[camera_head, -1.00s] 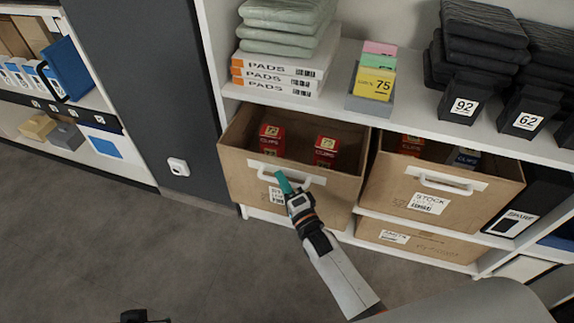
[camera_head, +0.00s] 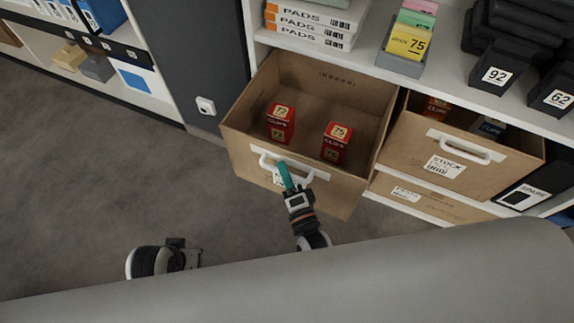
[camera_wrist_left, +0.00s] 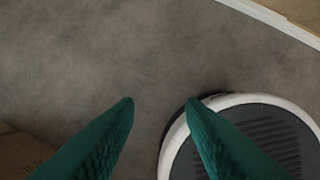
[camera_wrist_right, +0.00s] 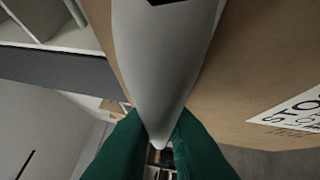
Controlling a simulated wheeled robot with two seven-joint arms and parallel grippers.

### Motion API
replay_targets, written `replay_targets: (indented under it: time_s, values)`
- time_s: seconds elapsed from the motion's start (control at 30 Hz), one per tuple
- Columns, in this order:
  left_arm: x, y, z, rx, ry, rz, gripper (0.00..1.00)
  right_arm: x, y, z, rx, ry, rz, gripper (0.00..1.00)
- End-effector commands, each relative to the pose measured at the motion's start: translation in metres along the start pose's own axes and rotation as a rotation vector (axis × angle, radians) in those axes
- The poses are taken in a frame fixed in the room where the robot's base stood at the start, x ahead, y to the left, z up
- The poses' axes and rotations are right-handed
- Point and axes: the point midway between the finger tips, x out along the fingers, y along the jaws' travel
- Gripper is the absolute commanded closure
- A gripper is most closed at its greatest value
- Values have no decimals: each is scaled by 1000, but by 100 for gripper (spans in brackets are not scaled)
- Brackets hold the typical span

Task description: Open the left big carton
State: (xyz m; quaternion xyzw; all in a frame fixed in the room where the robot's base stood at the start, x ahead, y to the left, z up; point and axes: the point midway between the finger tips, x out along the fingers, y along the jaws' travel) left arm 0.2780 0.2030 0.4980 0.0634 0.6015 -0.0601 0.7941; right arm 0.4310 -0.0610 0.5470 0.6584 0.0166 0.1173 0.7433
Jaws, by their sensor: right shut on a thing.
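The left big carton (camera_head: 243,148) is a brown open-topped box pulled well out of its shelf bay. Two red clip boxes, one on the left (camera_head: 281,123) and one on the right (camera_head: 336,142), stand inside it. My right gripper (camera_head: 287,180) is shut on the carton's white handle (camera_head: 266,163). In the right wrist view the handle (camera_wrist_right: 165,60) fills the middle, between the green fingers. My left gripper (camera_wrist_left: 160,100) is open and empty above the floor; in the head view its arm shows low at the left.
The right big carton (camera_head: 420,150) stands beside it with its own handle. A lower carton (camera_head: 425,199) sits underneath. The shelf above holds pads (camera_head: 312,22) and labelled black boxes (camera_head: 497,75). Grey floor (camera_head: 110,170) is clear at the left.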

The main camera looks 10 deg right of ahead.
Motion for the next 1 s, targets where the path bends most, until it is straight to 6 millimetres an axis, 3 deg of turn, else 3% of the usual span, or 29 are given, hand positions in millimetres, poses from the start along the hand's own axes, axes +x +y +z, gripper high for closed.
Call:
replay_targets:
  time_s: [0.27,0.3,0.4,0.77,0.87,1.0]
  values:
    - [0,0,0,0,0,0,64,-1,-2,0,0,1,-5,100]
    - [0,0,0,0,0,0,64,-1,-2,0,0,1,-5,81]
    - [0,0,0,0,-1,0,64,-1,-2,0,0,1,-4,66]
    - [-1,0,1,-1,-2,0,64,-6,-1,0,0,1,-3,66]
    - [0,0,2,0,-8,0,64,-19,-1,0,-2,3,-5,66]
    - [16,-1,-4,2,12,-2,64,-48,-1,0,-1,3,-6,66]
